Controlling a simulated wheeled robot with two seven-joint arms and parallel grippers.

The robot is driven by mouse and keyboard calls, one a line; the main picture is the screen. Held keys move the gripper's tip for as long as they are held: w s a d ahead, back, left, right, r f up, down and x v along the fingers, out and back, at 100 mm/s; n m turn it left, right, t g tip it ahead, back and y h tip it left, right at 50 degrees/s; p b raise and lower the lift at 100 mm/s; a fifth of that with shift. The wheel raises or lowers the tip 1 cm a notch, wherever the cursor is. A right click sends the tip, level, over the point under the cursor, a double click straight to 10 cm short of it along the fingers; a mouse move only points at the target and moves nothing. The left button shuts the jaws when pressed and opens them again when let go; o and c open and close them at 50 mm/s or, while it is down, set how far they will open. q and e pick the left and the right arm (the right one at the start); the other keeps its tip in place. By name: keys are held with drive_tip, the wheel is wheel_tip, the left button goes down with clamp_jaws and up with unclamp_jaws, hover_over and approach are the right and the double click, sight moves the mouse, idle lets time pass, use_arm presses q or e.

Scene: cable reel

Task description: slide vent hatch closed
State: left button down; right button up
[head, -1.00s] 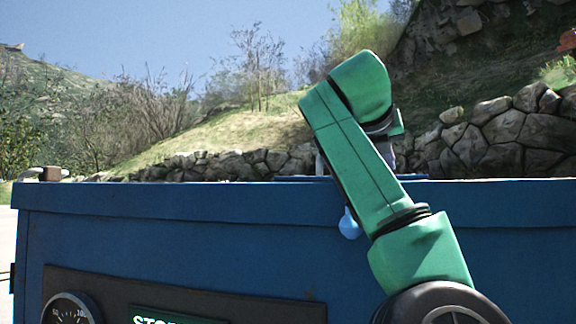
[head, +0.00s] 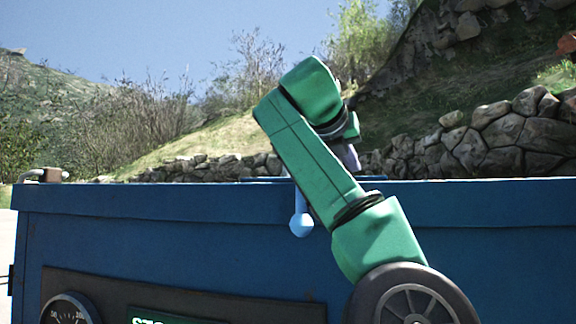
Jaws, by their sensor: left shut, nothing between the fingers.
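A thin blue plate, which looks like the vent hatch (head: 262,179), shows edge-on along the top of the blue cabinet (head: 150,230). A light blue rod with a rounded end (head: 300,224) hangs over the cabinet's front edge beside my green arm. I cannot tell for certain whether it belongs to the hatch. My left gripper (head: 347,157) is shut and empty, low over the cabinet top behind my forearm. Its fingertips are mostly hidden, so I cannot tell whether they touch the hatch. The vent opening is not visible. My right gripper is out of view.
A gauge (head: 70,311) and a green display (head: 165,319) sit on the cabinet's dark front panel. A small brown and metal fitting (head: 46,174) stands at the top left corner. A stone wall (head: 505,135) and a grassy slope lie behind.

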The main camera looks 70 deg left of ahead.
use_arm(q)
drive_tip(key=shift+s+a, duration=0.7)
drive_tip(key=shift+s, duration=0.3)
drive_tip(key=shift+s+a, duration=0.7)
drive_tip(key=shift+s, duration=0.3)
drive_tip(key=shift+s+a+p, duration=0.15)
drive_tip(key=shift+s+a, duration=0.55)
drive_tip(key=shift+s, duration=0.3)
drive_tip(key=shift+s+a+p, duration=0.1)
drive_tip(key=shift+s+a, duration=0.55)
drive_tip(key=shift+s, duration=0.35)
drive_tip(key=shift+s+a+p, duration=0.15)
drive_tip(key=shift+s+a, duration=0.55)
drive_tip(key=shift+s, duration=0.3)
drive_tip(key=shift+w+r+p, duration=0.15)
drive_tip(key=shift+r+p, duration=0.35)
drive_tip(key=shift+r, duration=0.05)
drive_tip(key=shift+w+d+r+p, duration=0.4)
drive_tip(key=shift+w+r+p, duration=0.15)
drive_tip(key=shift+r, duration=0.15)
drive_tip(key=shift+w+d+r, duration=0.25)
drive_tip(key=shift+r, duration=0.05)
drive_tip(key=shift+s, duration=0.1)
